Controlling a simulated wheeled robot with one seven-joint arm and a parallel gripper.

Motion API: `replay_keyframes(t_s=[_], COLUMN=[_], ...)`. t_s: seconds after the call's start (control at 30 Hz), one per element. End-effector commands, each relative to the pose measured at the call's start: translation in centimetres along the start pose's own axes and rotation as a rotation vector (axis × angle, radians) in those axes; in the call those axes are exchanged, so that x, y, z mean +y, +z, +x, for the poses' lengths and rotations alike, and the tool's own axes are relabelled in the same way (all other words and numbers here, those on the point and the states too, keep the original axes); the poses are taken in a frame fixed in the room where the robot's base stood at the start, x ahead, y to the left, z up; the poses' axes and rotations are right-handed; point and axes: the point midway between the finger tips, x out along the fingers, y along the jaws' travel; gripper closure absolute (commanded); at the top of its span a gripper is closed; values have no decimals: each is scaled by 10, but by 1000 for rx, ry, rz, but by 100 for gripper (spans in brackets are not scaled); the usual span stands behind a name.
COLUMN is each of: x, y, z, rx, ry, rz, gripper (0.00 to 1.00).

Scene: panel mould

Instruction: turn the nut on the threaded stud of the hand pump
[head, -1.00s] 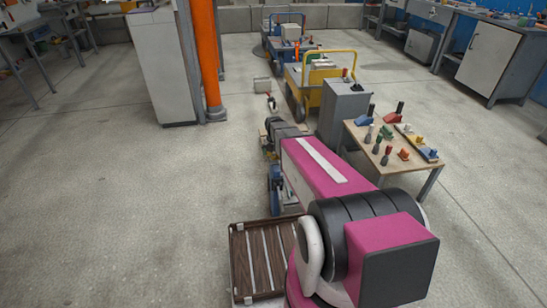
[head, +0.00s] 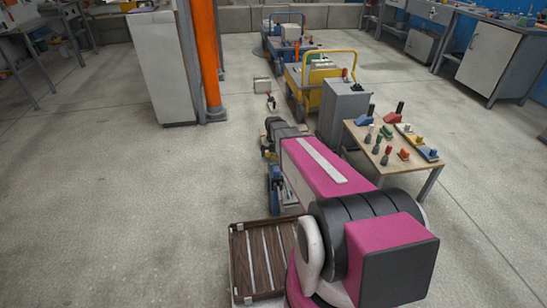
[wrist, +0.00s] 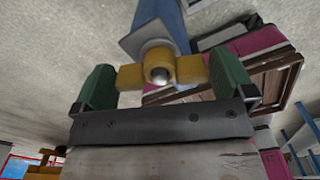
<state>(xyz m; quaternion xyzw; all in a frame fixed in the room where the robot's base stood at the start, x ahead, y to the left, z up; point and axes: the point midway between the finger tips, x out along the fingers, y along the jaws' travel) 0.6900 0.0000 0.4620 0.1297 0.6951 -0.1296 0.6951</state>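In the wrist view a yellow nut (wrist: 192,70) with two wings sits on the round end of a threaded stud (wrist: 155,73). The blue hand pump (wrist: 160,22) is behind it. My gripper (wrist: 162,76) has two green fingers, one at the outer end of each wing. Both fingers appear to touch the wings, with no clear gap on either side. The nut's wings lie roughly level across the picture. The stud's thread is hidden by the nut. In the head view my arm covers most of the work spot, and the nut cannot be made out.
A brown slatted tray (head: 240,262) lies beside my arm's base. A small wooden table (head: 362,138) with several coloured parts stands to the right, near a grey cabinet (head: 345,108). A yellow-handled cart (head: 312,85) is beyond. The floor to the left is clear up to an orange post (head: 206,60).

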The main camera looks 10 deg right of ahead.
Motion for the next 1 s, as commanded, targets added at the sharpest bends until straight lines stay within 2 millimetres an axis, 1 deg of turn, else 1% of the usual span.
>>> replay_keyframes(t_s=[0.2, 0.33, 0.47, 0.7, 0.9, 1.0], x=[0, 0, 0, 0, 0, 0], y=[0, 0, -1, 0, 0, 0], z=[-2, -12, -32, -75, -99, -105], rx=[0, -2, -2, -2, -1, 0], ry=[0, 1, 1, 1, 0, 0], rz=[1, 2, 1, 1, 1, 1], gripper=[0, 0, 0, 0, 0, 0])
